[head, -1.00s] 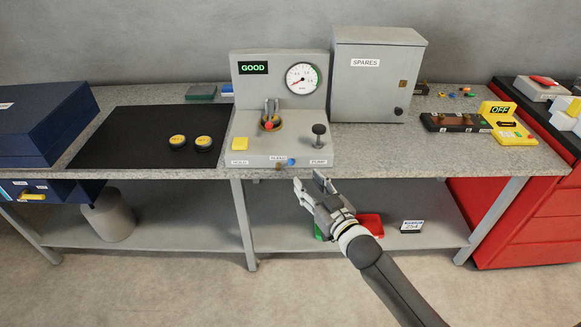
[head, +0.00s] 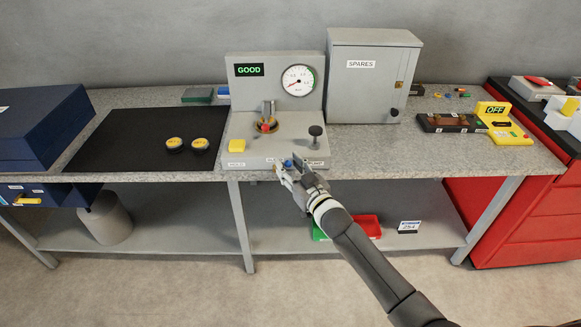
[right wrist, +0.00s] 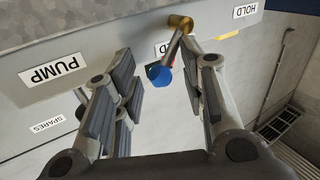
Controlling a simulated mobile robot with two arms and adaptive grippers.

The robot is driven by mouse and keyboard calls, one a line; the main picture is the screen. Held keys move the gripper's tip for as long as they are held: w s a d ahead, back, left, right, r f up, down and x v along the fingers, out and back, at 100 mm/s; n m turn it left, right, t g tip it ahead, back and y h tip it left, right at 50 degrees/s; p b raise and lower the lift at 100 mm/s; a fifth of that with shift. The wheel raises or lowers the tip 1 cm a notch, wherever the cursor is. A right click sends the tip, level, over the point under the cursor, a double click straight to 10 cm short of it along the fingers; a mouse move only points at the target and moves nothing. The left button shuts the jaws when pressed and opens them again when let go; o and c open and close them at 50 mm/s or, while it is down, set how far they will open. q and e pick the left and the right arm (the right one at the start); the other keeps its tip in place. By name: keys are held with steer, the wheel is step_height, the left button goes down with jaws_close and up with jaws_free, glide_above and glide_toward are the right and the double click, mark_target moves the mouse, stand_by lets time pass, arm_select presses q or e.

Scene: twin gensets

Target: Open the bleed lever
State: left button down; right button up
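The bleed lever is a short metal lever with a blue ball knob (right wrist: 160,75) and a brass pivot (right wrist: 180,22) on the front face of the grey test unit (head: 238,162). In the head view its blue knob (head: 288,163) shows just at my right gripper (head: 288,174). In the right wrist view my right gripper (right wrist: 166,90) is open. Its two fingers stand on either side of the blue knob, with gaps showing, so it does not appear gripped. The label by the lever is partly hidden. My left gripper is in neither view.
The unit also has a yellow button (head: 237,146), a black pump knob (head: 315,131), a gauge (head: 298,80) and a screen reading GOOD (head: 249,70). A spares cabinet (head: 372,80) stands to the right. The bench front edge and lower shelf (head: 180,235) lie near my arm.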

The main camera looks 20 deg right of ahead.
steer(key=c, duration=0.7)
steer(key=shift+r+n+p, duration=0.3)
steer(key=shift+r+p, duration=0.1)
steer(key=shift+p, duration=0.35)
steer(key=n+p, duration=0.1)
steer(key=p, duration=0.1)
steer(key=a+r+n+g+h+p, duration=0.1)
steer(key=p, duration=0.2)
steer(key=shift+w+r+n+g, duration=0.2)
steer(key=shift+w+n+g, duration=0.05)
steer(key=shift+n+g, duration=0.05)
steer(key=shift+w+a+r+n+g+h+p, duration=0.2)
steer(key=shift+a+n+g+h+p, duration=0.3)
steer(key=shift+n+p, duration=0.8)
jaws_close()
steer(key=o, duration=0.9)
jaws_free()
steer(key=shift+f+m, duration=0.15)
steer(key=shift+m, duration=0.15)
steer(key=shift+a+f, duration=0.15)
